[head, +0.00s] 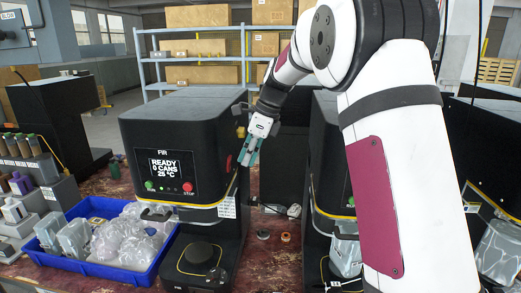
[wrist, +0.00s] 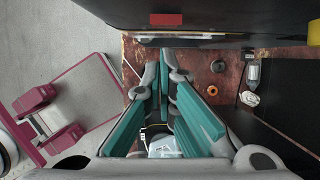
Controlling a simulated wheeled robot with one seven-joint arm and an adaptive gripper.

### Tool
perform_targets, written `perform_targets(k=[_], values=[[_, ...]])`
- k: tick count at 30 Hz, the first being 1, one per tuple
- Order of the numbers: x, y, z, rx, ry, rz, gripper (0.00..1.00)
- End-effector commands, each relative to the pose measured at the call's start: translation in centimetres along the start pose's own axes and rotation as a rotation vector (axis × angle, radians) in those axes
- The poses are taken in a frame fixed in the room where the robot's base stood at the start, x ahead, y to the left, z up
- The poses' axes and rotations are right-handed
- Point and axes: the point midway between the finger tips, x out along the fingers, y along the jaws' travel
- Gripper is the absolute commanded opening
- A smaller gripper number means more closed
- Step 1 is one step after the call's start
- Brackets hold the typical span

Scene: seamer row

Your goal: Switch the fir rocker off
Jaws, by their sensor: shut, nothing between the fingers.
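The fir machine (head: 180,150) is a black seamer labelled FIR at left centre in the head view. Its screen (head: 171,164) reads READY, 0 CANS, 25 °C. A red part (head: 229,163) shows on its right side. In the wrist view a red block (wrist: 166,19), probably the rocker, sits on a dark machine face at the top; its on or off position cannot be told. My gripper (head: 247,163) is shut and empty beside the machine's right side. In the wrist view its teal fingers (wrist: 164,75) point toward the red block, apart from it.
A green button (head: 150,186) and red STOP button (head: 188,188) are on the front. A blue crate (head: 95,268) of bagged items stands at front left. Another black machine (head: 325,170) stands close right of my gripper. An orange ring (wrist: 218,66) lies on the bench.

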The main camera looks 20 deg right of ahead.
Motion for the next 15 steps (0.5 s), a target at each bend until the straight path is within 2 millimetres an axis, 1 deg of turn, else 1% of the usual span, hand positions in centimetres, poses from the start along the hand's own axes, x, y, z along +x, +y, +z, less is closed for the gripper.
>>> perform_targets(k=[3, 6, 15], values=[[0.22, 0.01, 0.9, 0.001, 0.002, 0.0, 0.0], [0.32, -0.04, 1.28, 0.001, 0.001, 0.0, 0.0], [0.35, -0.07, 1.36, 0.002, 0.001, 0.0, 0.0]])
